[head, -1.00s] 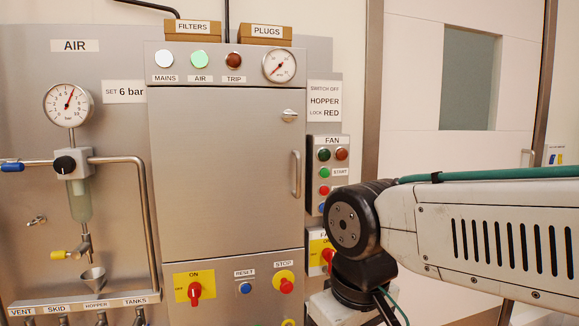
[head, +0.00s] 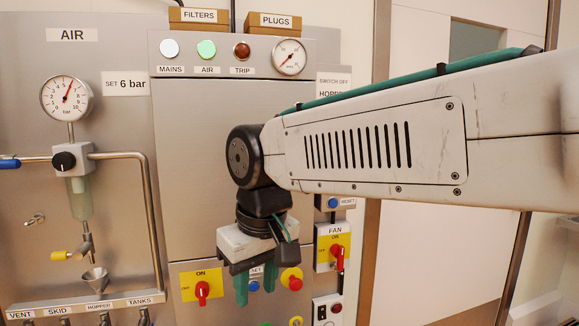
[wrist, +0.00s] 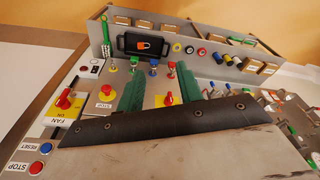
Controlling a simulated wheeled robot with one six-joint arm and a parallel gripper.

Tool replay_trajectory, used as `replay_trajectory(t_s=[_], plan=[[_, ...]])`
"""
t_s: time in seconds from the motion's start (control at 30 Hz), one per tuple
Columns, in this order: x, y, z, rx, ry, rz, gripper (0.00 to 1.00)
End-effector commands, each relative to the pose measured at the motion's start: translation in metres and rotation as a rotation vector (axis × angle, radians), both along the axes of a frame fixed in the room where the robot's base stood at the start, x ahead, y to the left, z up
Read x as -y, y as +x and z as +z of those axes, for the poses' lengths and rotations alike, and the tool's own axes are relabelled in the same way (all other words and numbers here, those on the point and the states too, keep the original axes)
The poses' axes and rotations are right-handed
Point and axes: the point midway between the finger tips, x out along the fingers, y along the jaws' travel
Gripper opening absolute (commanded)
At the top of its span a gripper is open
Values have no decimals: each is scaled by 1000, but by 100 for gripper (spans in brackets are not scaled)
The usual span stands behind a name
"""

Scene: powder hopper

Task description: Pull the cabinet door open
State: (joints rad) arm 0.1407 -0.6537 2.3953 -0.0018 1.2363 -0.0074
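The cabinet door (head: 190,180) is a plain brushed-steel panel in the middle of the head view and looks closed. My arm hides its right part, so its handle is out of sight. My gripper (head: 256,284) hangs pointing down in front of the door's lower edge and the switch panel. Its two green fingers are apart with nothing held between them. The fingers also show in the wrist view (wrist: 157,92), apart, above the switch panel. I see no contact with the door.
The switch panel below the door carries a red ON switch (head: 202,290) and a red stop button (head: 292,279). A fan switch (head: 336,252) sits right of it. In the wrist view, a shelf with a black padlock-marked box (wrist: 145,46) lies beyond.

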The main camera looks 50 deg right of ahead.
Motion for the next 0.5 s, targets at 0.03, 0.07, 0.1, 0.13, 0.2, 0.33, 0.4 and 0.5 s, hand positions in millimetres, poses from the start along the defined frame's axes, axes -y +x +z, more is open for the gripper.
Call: replay_trajectory(t_s=[0.03,0.07,0.1,0.13,0.2,0.33,0.4,0.5], plan=[[22,24,24,20,-3,-71,36],[36,37,39,35,-6,-112,36],[58,55,58,55,-12,-169,36],[76,67,73,69,-16,-211,36],[119,91,103,102,-29,-305,36],[201,116,149,154,-57,-457,36],[237,122,166,176,-71,-519,36],[274,124,182,197,-86,-580,36]])
